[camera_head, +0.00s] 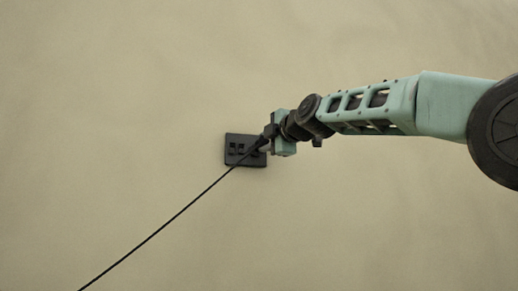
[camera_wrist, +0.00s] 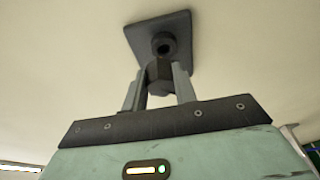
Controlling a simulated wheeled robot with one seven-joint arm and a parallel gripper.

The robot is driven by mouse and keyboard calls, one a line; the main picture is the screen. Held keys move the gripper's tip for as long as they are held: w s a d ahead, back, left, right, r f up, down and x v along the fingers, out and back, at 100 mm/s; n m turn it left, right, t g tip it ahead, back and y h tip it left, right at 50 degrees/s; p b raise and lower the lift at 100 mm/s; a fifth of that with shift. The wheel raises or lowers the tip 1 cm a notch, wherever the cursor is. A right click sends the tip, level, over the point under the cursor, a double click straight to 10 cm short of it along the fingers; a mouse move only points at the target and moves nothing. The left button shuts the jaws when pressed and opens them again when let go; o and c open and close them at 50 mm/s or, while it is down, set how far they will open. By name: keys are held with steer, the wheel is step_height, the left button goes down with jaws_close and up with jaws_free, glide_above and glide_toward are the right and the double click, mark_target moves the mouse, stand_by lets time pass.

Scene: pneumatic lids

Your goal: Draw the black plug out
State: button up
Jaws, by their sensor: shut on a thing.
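A dark wall plate (camera_head: 232,155) with small openings is on the pale wall; in the wrist view its grey face (camera_wrist: 136,33) shows at the top. My gripper (camera_head: 268,133) is at the plate's right side. In the wrist view its two grey fingers (camera_wrist: 159,70) are shut on the dark black plug (camera_wrist: 158,78). A round black piece with a darker centre (camera_wrist: 163,44) shows just beyond the fingertips against the plate. I cannot tell how far the plug sits in the plate. My gripper hides part of the plate in the head view.
A thin black cable (camera_head: 160,231) runs from near my gripper down to the lower left. The wall around the plate is bare, with free room on all sides.

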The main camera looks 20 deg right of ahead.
steer(key=s+r+p, duration=0.3)
steer(key=s+r, duration=0.1)
steer(key=r, duration=0.2)
steer(key=shift+s+r, duration=0.25)
steer(key=shift+r, duration=0.1)
stand_by(0.4)
stand_by(0.5)
